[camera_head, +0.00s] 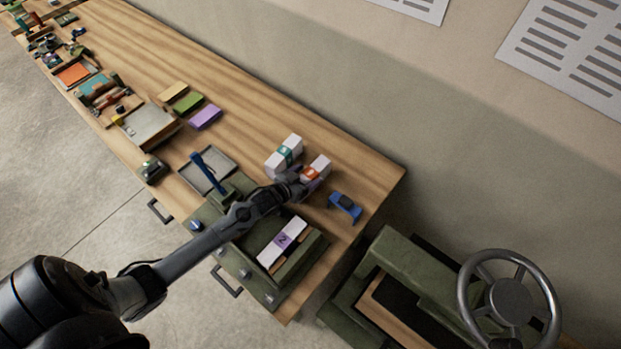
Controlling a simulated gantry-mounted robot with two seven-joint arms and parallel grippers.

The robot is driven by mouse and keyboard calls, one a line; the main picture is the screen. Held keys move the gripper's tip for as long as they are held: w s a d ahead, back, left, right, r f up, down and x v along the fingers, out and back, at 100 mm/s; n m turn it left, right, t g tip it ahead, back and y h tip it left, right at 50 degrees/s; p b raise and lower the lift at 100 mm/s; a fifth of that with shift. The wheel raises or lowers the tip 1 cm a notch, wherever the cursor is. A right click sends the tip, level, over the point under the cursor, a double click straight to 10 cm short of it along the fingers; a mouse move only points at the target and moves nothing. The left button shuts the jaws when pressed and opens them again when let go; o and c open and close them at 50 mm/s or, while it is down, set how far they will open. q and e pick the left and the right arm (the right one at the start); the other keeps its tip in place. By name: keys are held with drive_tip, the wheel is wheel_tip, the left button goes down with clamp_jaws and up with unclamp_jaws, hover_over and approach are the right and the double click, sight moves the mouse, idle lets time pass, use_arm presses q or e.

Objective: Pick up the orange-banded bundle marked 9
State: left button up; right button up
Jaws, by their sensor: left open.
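The orange-banded bundle (320,166) is a white block with an orange band, lying on the wooden bench near its right end. The mark on its band is too small to read. My left gripper (297,180) is open at the near left side of this bundle and covers part of it. I cannot tell whether the fingers are around it or only beside it. A green-banded white bundle (280,157) lies just left of it. A purple-banded bundle (270,258) marked 2 sits in the dark green fixture at the bench's front. My right gripper is not in view.
A blue tool (345,205) lies right of the orange-banded bundle. A grey tray (222,159) and a blue upright handle (203,168) stand to the left. A green press with a handwheel (510,300) stands beyond the bench's right end. Bare wood (350,165) lies behind the bundles.

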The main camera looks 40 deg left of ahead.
use_arm(q)
drive_tip(key=shift+c, duration=0.2)
drive_tip(key=shift+r, duration=0.1)
drive_tip(key=c, duration=1.3)
